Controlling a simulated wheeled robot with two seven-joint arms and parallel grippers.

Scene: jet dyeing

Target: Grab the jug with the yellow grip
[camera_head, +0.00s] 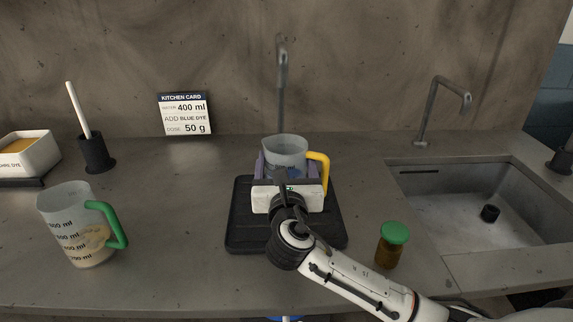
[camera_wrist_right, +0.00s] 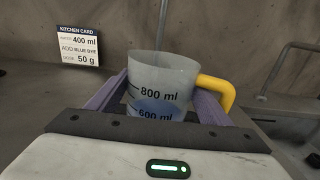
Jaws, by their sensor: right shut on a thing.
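The jug with the yellow grip (camera_head: 287,151) stands over the black mat (camera_head: 240,222) at the middle of the counter, its yellow handle to the right. My right gripper (camera_head: 286,168) is shut on this jug, with one purple finger on each side of its body. In the right wrist view the jug (camera_wrist_right: 163,78) sits between the fingers, with 800 ml and 600 ml marks and something blue showing low in it. The gripper hides its lower part, so I cannot tell whether it touches the mat. My left gripper is not in view.
A jug with a green handle (camera_head: 75,226) stands at the left. A green-lidded jar (camera_head: 391,246) stands right of the mat, close to my right arm. A tap (camera_head: 282,85) rises behind the jug. A sink (camera_head: 470,190) lies at the right.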

